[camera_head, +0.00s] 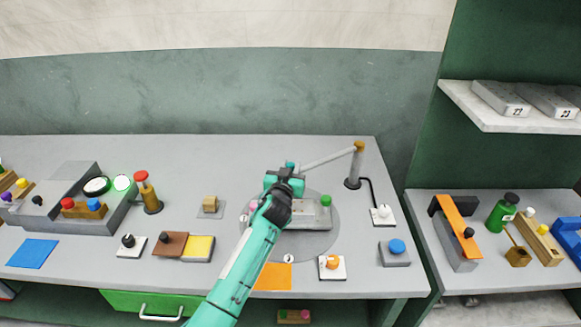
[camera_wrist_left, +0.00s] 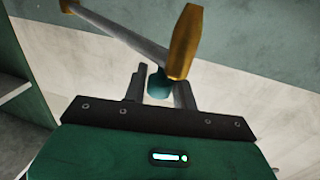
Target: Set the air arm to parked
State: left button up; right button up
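The air arm is a thin grey rod (camera_head: 328,158) on a dark-footed post (camera_head: 353,170) with a tan top, at the back right of the bench. The rod reaches left from the post to my left gripper (camera_head: 285,180). In the left wrist view the rod (camera_wrist_left: 125,35) runs to a gold end piece (camera_wrist_left: 185,42) close to the camera. A teal knob (camera_wrist_left: 158,84) by that end sits between the fingers of my left gripper (camera_wrist_left: 163,92). I cannot tell whether the fingers press on it. My right gripper is not in view.
A round grey plate (camera_head: 325,245) with a green-knobbed fixture lies below the rod. A white switch block (camera_head: 382,215) is cabled to the post. A blue-button block (camera_head: 396,252) stands front right. A tan block (camera_head: 209,203) and a red-topped post (camera_head: 147,192) stand to the left.

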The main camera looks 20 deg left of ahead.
pick_arm(q)
grip_shut()
jog(key=shift+w+a, duration=0.1)
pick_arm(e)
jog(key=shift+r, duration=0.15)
